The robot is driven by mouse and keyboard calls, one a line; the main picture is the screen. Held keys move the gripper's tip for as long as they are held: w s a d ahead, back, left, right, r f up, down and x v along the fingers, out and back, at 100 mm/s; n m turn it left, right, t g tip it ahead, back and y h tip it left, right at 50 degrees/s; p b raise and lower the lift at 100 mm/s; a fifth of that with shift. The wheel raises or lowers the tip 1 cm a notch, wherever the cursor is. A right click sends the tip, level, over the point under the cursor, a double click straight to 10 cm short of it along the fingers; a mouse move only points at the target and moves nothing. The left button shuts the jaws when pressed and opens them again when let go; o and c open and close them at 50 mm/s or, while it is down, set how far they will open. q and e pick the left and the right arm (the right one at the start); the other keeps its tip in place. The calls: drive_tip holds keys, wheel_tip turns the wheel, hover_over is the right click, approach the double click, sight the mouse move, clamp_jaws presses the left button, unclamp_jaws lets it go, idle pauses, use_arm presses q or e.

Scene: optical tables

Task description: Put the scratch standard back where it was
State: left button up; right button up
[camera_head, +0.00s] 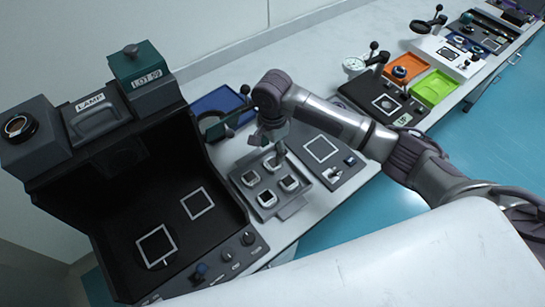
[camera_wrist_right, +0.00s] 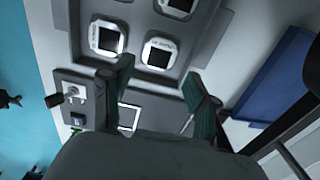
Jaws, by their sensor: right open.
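A grey tray (camera_head: 294,206) stands on the bench in the head view, holding several small square pieces with pale frames and dark centres. I cannot tell which, if any, is the scratch standard. My right gripper (camera_head: 270,145) is over the back of the tray, its tips partly hidden by the arm. In the right wrist view, the right gripper (camera_wrist_right: 162,97) has its two green-grey fingers spread with nothing between them. Two framed pieces (camera_wrist_right: 107,38) (camera_wrist_right: 160,52) lie beyond the fingertips. My left gripper is out of view.
A black booth (camera_head: 115,215) with two white square outlines on its floor stands left of the tray. A grey panel (camera_head: 340,168) with a white square outline lies to the right, under my arm. A blue tray (camera_head: 222,101) is behind.

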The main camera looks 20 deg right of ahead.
sight(273, 163)
wheel_tip(273, 163, up, 6)
drive_tip(key=shift+f, duration=0.1)
idle(0.6)
